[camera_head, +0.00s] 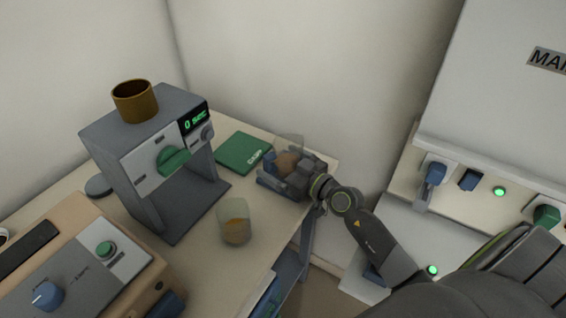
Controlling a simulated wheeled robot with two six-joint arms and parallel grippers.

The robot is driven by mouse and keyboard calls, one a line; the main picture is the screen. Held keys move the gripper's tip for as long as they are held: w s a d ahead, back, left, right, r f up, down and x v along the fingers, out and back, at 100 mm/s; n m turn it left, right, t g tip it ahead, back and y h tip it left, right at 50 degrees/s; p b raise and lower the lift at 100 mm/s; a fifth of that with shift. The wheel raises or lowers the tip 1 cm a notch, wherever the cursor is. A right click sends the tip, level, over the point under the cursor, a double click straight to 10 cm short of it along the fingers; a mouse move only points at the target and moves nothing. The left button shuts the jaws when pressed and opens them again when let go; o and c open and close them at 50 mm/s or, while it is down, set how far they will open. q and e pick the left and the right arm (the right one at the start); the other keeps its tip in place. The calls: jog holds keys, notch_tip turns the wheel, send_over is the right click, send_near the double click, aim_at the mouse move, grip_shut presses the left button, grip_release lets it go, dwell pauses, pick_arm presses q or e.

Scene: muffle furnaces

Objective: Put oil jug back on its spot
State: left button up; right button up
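A clear jug-like vessel (290,146) with brownish contents is at the far right corner of the table; I take it for the oil jug. My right gripper (283,176) is right at it, coming from the right. The gripper body covers the vessel's lower part, and I cannot tell whether the fingers are closed on it. A clear glass (235,228) with some amber liquid stands upright nearer the front edge. A green mat (241,153) with lettering lies just left of the vessel; the mat looks bare. My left gripper is not in view.
A grey machine (130,147) with a green knob and a "0 sec" display stands at left, a brown cup (135,100) on top. A tan device (85,262) with knobs sits at front left. A white panel with switches (468,180) is at right, past a gap.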

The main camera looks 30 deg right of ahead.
jog(key=shift+r, duration=0.2)
jog(key=p+v, duration=0.1)
jog(key=v, duration=0.9)
jog(key=shift+s+d+f, duration=0.1)
jog(key=shift+s+d, duration=0.05)
jog(key=shift+s, duration=0.05)
jog(key=shift+s+d, duration=0.25)
jog(key=shift+s, duration=0.45)
